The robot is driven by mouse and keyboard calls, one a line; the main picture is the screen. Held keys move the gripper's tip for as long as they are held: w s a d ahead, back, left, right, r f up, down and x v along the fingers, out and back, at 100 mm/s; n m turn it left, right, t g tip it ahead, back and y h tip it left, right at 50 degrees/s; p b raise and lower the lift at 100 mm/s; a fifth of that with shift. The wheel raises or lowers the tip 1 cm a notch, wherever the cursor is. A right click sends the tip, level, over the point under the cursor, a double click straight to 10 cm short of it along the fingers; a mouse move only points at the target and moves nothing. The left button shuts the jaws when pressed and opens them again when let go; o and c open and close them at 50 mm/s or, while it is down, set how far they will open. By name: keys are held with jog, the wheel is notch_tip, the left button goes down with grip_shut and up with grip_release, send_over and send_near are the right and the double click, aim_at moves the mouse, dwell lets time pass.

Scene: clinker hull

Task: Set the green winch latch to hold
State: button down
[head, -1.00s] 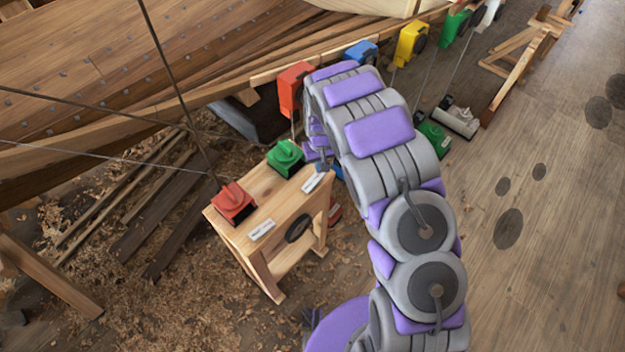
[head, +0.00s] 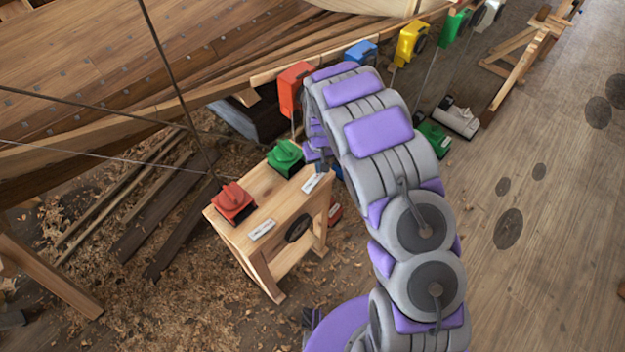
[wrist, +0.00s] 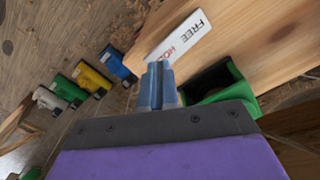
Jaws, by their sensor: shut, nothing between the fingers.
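The green winch (head: 286,158) sits on top of the wooden bench (head: 266,192), beside a white label plate (head: 313,182). In the wrist view the green winch (wrist: 235,88) is at the right, partly hidden behind my gripper's body. The label plate (wrist: 180,38) there reads FREE and a partly covered word starting with HO. My gripper (wrist: 157,85) is shut and empty, its fingertips beside the label and just left of the winch. I cannot tell whether they touch anything. The latch itself is not clear to see. In the head view my arm hides the fingertips.
A red winch (head: 233,202) with its own label (head: 262,229) stands at the bench's left end. Coloured blocks, including an orange one (head: 294,88), line the rail behind. Other winches stand on the floor to the right, one green (head: 435,139). Cables run up to the hull.

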jog(key=shift+f, duration=1.25)
dwell(0.6)
jog(key=shift+r+p, duration=1)
jog(key=shift+r, duration=2.55)
